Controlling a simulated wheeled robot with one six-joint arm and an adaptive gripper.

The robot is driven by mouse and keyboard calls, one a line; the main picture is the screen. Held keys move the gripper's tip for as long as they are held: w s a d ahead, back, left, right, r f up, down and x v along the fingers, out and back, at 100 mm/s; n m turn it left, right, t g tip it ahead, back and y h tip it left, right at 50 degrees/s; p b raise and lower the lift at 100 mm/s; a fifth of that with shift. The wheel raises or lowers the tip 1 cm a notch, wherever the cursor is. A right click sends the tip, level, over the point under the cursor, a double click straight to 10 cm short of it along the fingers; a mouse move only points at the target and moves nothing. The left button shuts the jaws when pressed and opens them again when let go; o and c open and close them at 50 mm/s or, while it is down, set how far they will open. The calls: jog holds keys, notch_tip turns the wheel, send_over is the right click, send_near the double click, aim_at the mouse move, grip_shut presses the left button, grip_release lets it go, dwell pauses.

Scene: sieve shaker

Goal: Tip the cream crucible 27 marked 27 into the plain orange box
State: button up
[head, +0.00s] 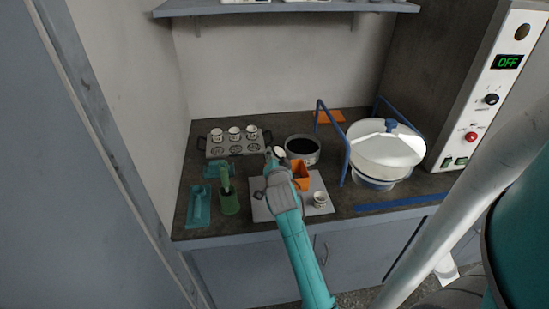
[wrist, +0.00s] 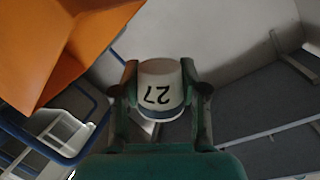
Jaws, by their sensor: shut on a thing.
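The cream crucible 27 (wrist: 160,88) is held between the two fingers of my gripper (wrist: 160,80), and its number shows upside down in the wrist view. In the head view my gripper (head: 276,160) is over the bench with the crucible (head: 279,153) at its tip, just behind and left of the plain orange box (head: 301,177). The box's orange wall (wrist: 60,45) fills the upper left of the wrist view. The crucible appears tilted; its contents are hidden. My arm partly hides the box in the head view.
Another small crucible (head: 319,198) stands on the grey board (head: 262,211), right of the box. A rack (head: 258,147) with several crucibles is at the back left. A dark-filled pan (head: 302,149) is behind the box; the white-lidded vessel (head: 385,150) stands right. Green tools (head: 199,205) lie left.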

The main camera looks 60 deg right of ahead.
jog(key=n, duration=0.3)
jog(key=shift+s+d+r+g+h, duration=0.1)
jog(key=shift+s+g+h, duration=0.05)
jog(key=shift+g+h, duration=0.25)
jog(key=n, duration=0.2)
jog(key=n+h, duration=0.1)
jog(key=shift+s+d+r+n+g, duration=0.3)
jog(key=shift+s+g, duration=0.05)
jog(key=shift+g, duration=0.05)
